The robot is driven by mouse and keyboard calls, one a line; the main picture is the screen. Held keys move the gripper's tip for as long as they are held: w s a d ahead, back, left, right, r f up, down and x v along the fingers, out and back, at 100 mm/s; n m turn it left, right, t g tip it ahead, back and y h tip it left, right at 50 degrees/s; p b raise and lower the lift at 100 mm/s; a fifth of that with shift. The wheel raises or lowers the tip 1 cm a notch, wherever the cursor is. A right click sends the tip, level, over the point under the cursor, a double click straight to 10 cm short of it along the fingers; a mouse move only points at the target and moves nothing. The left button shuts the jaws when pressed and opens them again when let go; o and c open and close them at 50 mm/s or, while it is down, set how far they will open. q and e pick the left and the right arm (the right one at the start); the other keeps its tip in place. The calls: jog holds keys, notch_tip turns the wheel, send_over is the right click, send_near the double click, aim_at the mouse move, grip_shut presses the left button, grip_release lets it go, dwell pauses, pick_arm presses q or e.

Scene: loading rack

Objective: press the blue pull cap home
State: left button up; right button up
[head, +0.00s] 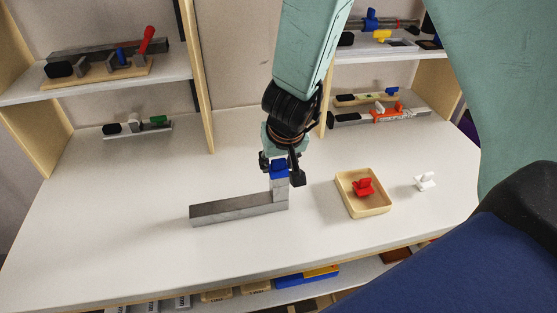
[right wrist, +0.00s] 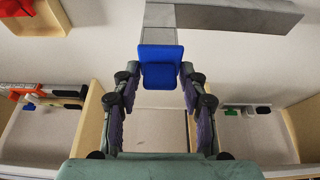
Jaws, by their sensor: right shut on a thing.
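The blue pull cap (head: 278,170) is at the top of a short grey upright post (head: 280,188) on the right end of a long grey metal bar (head: 238,208). My right gripper (head: 281,174) reaches down from above and is shut on the cap. In the right wrist view the cap (right wrist: 160,62) lies between the two fingertips (right wrist: 160,73), with the grey post (right wrist: 159,15) beyond it. I cannot tell whether a gap remains between cap and post. My left gripper is not in view.
A tan tray (head: 349,198) with a red cap (head: 364,187) sits right of the bar, and a white cap (head: 425,181) lies farther right. Side shelves (head: 100,86) hold several assemblies. The table's left and front are clear.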

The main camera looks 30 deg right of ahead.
jog(key=shift+d, duration=0.3)
jog(key=c, duration=0.4)
jog(key=shift+a+f, duration=0.1)
jog(key=shift+a, duration=0.1)
jog(key=shift+s+f, duration=0.1)
jog(key=shift+s, duration=0.05)
jog(key=shift+s+f, duration=0.1)
jog(key=shift+f, duration=0.1)
dwell(0.3)
jog(key=o, duration=1.2)
jog(key=shift+w+d, duration=0.1)
jog(key=shift+w, duration=0.15)
jog(key=shift+r, duration=0.1)
